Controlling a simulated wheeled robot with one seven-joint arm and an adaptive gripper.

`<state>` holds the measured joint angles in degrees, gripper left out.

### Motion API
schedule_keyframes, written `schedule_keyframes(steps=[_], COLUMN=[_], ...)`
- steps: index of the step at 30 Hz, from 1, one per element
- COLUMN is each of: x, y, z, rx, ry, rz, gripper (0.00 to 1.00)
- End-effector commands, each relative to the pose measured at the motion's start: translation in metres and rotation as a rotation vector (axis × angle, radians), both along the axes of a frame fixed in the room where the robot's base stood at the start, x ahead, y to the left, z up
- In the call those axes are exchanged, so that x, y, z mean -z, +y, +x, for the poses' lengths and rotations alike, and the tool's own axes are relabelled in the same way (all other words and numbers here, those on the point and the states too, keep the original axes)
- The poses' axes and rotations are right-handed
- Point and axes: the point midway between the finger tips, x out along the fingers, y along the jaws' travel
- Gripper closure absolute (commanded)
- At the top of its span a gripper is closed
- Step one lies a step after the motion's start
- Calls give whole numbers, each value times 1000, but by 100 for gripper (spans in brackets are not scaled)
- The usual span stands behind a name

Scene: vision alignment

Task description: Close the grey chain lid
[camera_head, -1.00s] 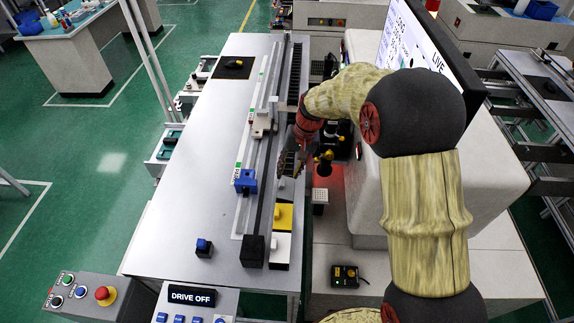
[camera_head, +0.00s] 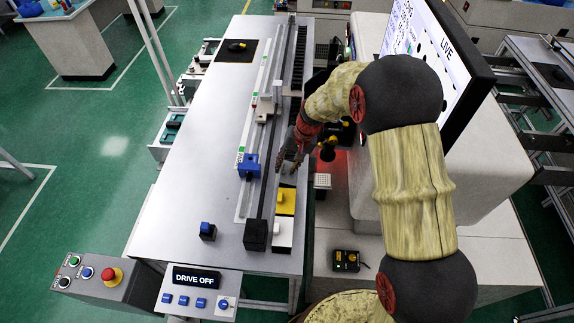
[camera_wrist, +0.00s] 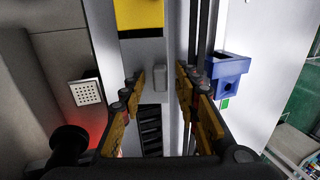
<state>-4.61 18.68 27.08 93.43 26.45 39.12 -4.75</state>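The grey chain lid (camera_wrist: 141,62) is a flat grey plate with a small upright grey knob (camera_wrist: 160,78), in the top middle of the wrist view. Black chain links (camera_wrist: 150,125) show uncovered in the slot just below it in that view. My gripper (camera_wrist: 159,84) is open, with its yellow-orange fingers on either side of the knob. I cannot tell whether the fingertips reach down to the knob's height; no contact shows. In the head view my gripper (camera_head: 287,168) is over the chain channel, just beyond the yellow block, and hides most of the grey lid.
A yellow block (camera_head: 286,203) and a white block (camera_head: 282,237) line the channel's near end. A blue holder (camera_head: 248,166) sits left of the rail. A dark cylindrical device with red glow (camera_wrist: 70,140) and a perforated plate (camera_wrist: 86,92) are close on the left in the wrist view.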

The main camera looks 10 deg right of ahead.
Motion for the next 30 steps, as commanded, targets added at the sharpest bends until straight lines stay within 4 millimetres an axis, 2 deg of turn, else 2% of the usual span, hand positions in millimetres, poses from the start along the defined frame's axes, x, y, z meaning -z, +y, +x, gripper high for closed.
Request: schedule_keyframes(steps=[3, 19, 30], x=[0, 0, -1], y=[0, 0, 1], z=[0, 0, -1], rx=[0, 0, -2], ry=[0, 1, 5], rz=[0, 0, -13], gripper=[69, 99, 100])
